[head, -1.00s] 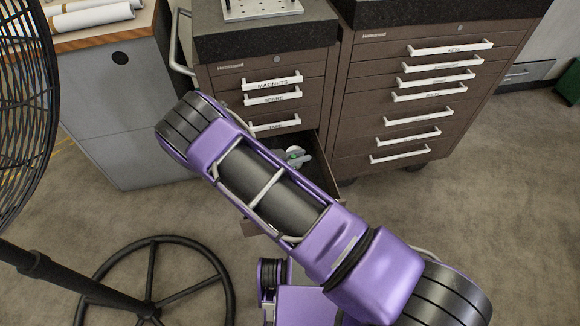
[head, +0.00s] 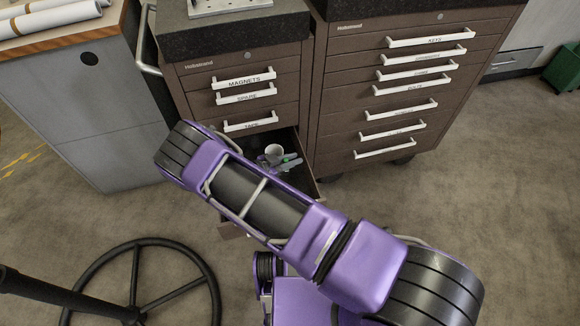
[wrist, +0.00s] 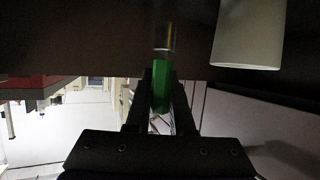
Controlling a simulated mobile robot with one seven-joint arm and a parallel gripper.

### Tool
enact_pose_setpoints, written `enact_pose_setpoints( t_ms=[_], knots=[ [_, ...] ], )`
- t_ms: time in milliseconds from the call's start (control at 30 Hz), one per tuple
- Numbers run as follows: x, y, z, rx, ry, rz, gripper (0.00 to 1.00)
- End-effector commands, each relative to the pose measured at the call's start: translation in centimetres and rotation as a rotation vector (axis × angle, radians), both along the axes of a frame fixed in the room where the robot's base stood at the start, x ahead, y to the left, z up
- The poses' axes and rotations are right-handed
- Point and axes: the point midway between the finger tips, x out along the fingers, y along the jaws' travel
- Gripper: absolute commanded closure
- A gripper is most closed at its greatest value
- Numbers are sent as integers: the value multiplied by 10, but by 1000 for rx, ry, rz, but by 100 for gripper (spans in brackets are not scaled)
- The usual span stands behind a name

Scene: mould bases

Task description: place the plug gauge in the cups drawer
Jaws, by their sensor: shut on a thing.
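The plug gauge has a green handle (wrist: 161,98) and a shiny metal end (wrist: 163,38) in the wrist view. My gripper (wrist: 161,78) is shut on the green handle, with one dark finger on each side. A white cup (wrist: 249,35) is to the right of the gauge, apart from it. In the head view, the cup (head: 274,151) sits in an open lower drawer (head: 290,138), with a small green and grey item (head: 290,161) beside it, probably the held gauge. My arm hides much of the drawer and its label.
Shut drawers labelled magnets (head: 245,80), spare (head: 246,95) and tape or taps (head: 250,122) are above the open drawer. A wider drawer cabinet (head: 340,110) stands close on the right. A grey cabinet (head: 110,120) is at left, and a round black stand base (head: 140,300) is on the floor.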

Motion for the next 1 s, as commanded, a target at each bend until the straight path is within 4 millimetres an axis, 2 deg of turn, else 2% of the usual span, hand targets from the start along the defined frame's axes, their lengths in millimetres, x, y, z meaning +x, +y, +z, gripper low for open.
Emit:
enact_pose_setpoints(
  t_ms=[300,667,700,833,867,1000],
  knots=[
    [0,0,-37,-2,-1,1,100],
    [0,0,-41,0,0,-1,100],
    [0,0,-41,0,0,0,75],
    [0,0,-40,-1,1,0,52],
    [0,0,-40,-1,1,0,49],
    [0,0,-40,-1,1,0,49]
  ],
)
